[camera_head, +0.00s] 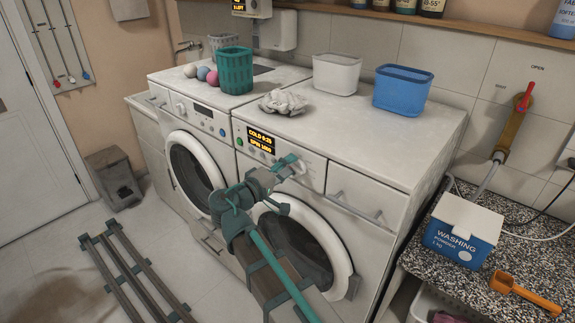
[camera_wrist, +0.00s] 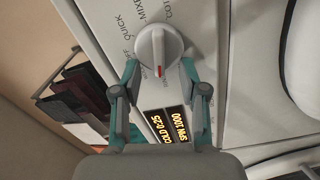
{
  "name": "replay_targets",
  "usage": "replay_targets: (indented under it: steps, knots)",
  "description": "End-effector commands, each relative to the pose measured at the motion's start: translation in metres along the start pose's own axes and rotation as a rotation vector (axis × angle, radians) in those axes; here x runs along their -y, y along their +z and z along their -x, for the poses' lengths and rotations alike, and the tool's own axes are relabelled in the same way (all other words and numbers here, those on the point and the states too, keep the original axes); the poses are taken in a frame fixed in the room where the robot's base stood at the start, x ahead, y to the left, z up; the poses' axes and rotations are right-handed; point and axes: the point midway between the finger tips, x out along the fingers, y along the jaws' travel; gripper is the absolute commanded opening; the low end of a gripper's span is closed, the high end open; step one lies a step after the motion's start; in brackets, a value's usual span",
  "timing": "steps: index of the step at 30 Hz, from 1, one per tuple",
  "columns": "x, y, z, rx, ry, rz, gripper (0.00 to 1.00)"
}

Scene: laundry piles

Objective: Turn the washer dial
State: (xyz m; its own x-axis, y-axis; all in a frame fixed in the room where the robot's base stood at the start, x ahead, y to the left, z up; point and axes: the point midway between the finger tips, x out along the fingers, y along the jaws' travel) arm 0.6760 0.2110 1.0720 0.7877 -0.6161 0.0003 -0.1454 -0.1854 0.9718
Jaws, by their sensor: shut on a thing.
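The washer (camera_head: 400,225) is the right one of two white front-loading machines. Its round white dial (camera_wrist: 158,45) has a red pointer mark that faces down toward my wrist in the wrist view. In the head view the dial (camera_head: 299,168) is partly hidden by my gripper (camera_head: 287,163). My gripper (camera_wrist: 159,68) has one fingertip on each side of the dial and is shut on it. Printed labels such as QUICK and MIXED ring the dial. The washer's display (camera_head: 262,141) reads COLD 0:25 and SPIN 1000.
A crumpled cloth (camera_head: 283,102), a white bin (camera_head: 336,73), a blue bin (camera_head: 402,90) and a green basket (camera_head: 235,70) stand on the machine tops. The detergent drawer (camera_head: 361,197) is right of the dial. A washing powder box (camera_head: 461,232) stands on the right counter.

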Motion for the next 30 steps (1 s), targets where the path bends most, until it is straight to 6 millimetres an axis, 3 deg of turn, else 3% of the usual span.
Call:
replay_targets:
  steps: [18, 30]
  knots:
    - [0.009, 0.003, 0.0, 0.001, -0.001, 0.559, 0.08]
    - [0.013, 0.006, 0.0, 0.001, 0.0, 0.75, 0.08]
